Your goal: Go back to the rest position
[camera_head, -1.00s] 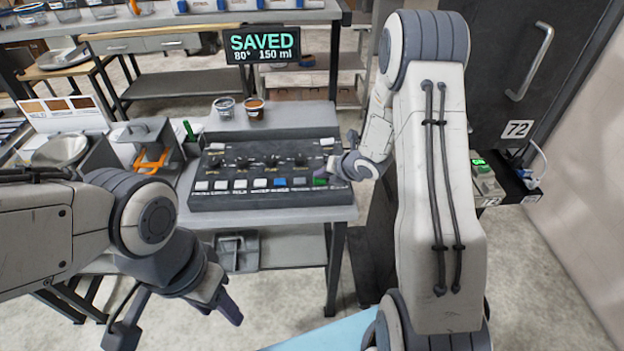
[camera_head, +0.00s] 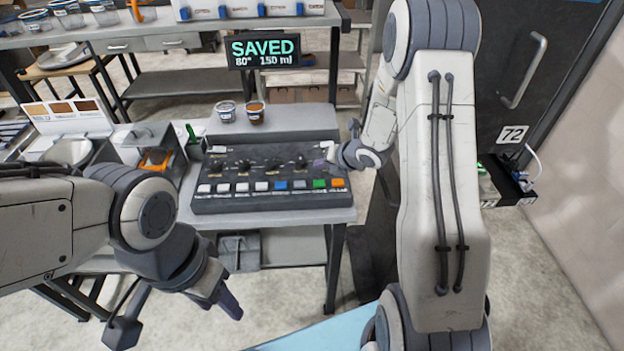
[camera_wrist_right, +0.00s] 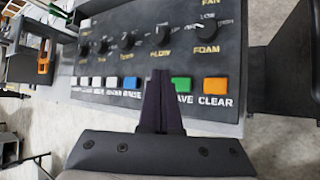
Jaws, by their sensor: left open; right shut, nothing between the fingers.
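The dispenser control panel (camera_head: 268,180) is a dark box with a row of buttons along its front and several knobs behind. My right gripper (camera_head: 328,160) is at the panel's right end in the head view, near the green button (camera_head: 320,184) and the orange button (camera_head: 337,183). In the right wrist view my right gripper (camera_wrist_right: 161,75) has its fingers together and empty, in front of the panel beside the green SAVE button (camera_wrist_right: 181,86). The display (camera_head: 263,50) reads SAVED, 80°, 150 ml. My left gripper (camera_head: 222,305) is at the lower left, open and away from the panel.
A paddle-handled station with orange parts (camera_head: 156,160) is to the left. Floor shows in front of the table.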

